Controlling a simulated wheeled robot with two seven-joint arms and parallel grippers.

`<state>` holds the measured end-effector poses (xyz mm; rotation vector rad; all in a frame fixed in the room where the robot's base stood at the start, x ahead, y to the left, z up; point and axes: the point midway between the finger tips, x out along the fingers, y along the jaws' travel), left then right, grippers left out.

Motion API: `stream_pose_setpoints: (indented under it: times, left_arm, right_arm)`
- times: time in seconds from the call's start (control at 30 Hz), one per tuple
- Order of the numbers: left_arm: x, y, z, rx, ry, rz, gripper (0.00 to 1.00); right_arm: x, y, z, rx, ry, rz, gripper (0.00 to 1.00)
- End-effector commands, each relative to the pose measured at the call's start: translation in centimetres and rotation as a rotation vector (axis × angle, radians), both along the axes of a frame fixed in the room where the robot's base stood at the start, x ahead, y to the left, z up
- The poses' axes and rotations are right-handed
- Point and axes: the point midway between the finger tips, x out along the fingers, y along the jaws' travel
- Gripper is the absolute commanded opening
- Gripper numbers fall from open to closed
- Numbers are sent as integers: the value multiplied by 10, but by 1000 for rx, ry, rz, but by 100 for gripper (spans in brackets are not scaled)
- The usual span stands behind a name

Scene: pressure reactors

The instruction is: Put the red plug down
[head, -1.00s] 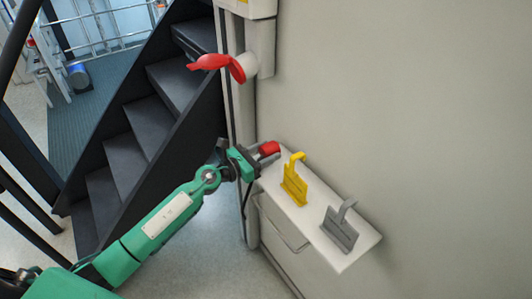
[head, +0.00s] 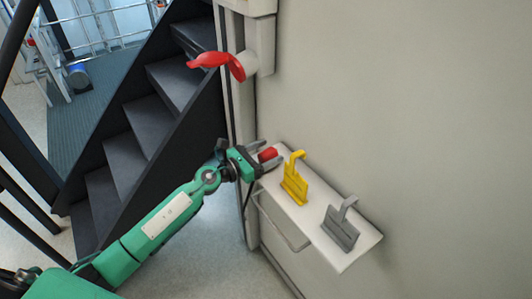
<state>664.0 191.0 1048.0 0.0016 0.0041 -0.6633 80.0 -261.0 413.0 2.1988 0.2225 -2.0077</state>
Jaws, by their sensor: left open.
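The red plug (head: 267,154) is a small red cylinder at the far left end of the white shelf top (head: 315,216). My left gripper (head: 265,153) is open, with its grey fingers on either side of the plug. Part of the plug is hidden by the fingers, and I cannot tell if they touch it. The plug appears to rest on the shelf top. My right gripper is not in view.
A yellow tool (head: 294,181) and a grey tool (head: 341,229) stand on the shelf to the right of the plug. A red lever (head: 220,64) sticks out from the wall unit above. Dark stairs (head: 130,145) rise at the left. A bare wall is behind the shelf.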

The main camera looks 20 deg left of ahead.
Motion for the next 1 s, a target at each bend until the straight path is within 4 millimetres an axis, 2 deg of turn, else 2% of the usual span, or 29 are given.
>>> stream_pose_setpoints:
  times: [0.03,0.1,0.17,0.4,0.6,0.8,1.0]
  left_arm:
    - [0,0,8,-1,-1,0,69]
    - [-2,2,11,1,1,1,69]
    - [-14,12,3,3,1,1,69]
    - [-56,44,3,3,1,0,69]
    - [-81,63,4,1,2,0,69]
    - [-92,72,7,1,1,0,69]
    - [-95,74,9,1,-1,0,69]
  right_arm:
    - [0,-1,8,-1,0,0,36]
    - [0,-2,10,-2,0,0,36]
    - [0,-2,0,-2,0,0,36]
    - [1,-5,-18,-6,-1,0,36]
    - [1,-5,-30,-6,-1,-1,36]
    - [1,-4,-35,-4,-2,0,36]
    - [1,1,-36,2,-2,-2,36]
